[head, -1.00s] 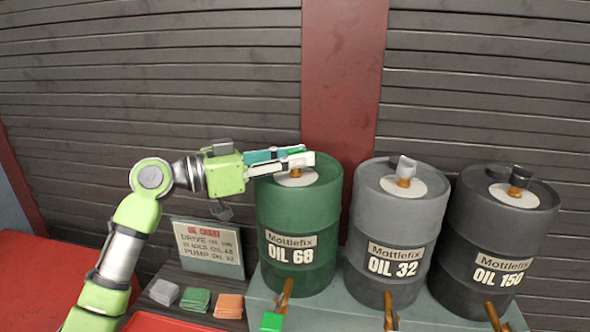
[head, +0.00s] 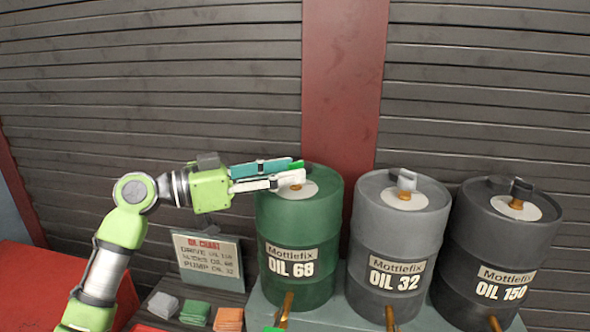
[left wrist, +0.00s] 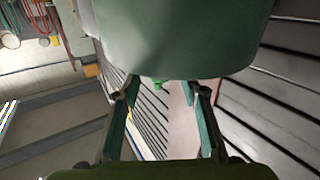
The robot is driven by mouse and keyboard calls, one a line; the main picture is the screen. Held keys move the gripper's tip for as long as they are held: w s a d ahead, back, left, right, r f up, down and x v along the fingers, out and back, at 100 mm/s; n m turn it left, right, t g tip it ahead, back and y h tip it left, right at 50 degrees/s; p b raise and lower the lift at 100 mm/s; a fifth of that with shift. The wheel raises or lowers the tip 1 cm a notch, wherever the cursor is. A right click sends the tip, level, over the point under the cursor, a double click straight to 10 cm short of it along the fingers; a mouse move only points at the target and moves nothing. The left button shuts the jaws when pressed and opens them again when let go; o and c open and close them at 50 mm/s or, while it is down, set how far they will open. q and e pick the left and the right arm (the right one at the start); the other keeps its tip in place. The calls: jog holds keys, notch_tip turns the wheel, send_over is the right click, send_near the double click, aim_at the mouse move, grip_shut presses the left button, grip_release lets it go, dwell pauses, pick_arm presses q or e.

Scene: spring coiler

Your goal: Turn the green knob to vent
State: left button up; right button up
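The green drum marked OIL 68 (head: 275,215) stands upright at centre in the head view. The small green knob (head: 297,164) shows above its top, largely hidden by my left gripper (head: 298,171). The gripper comes in from the left over the drum top, its fingers spread. In the left wrist view, the drum (left wrist: 175,40) fills the top. The green knob (left wrist: 158,84) appears at its edge, in the gap between the open fingers (left wrist: 161,94), apart from both. Its pointing direction cannot be told. My right gripper is out of view.
A grey OIL 32 drum (head: 395,235) and a dark OIL 150 drum (head: 495,245) stand to the right, each with a top fitting. Ribbed wall panels (head: 150,80) stand behind.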

pick_arm(q)
jog(key=v, duration=0.9)
jog(key=shift+a, duration=0.35)
jog(key=shift+s, duration=0.1)
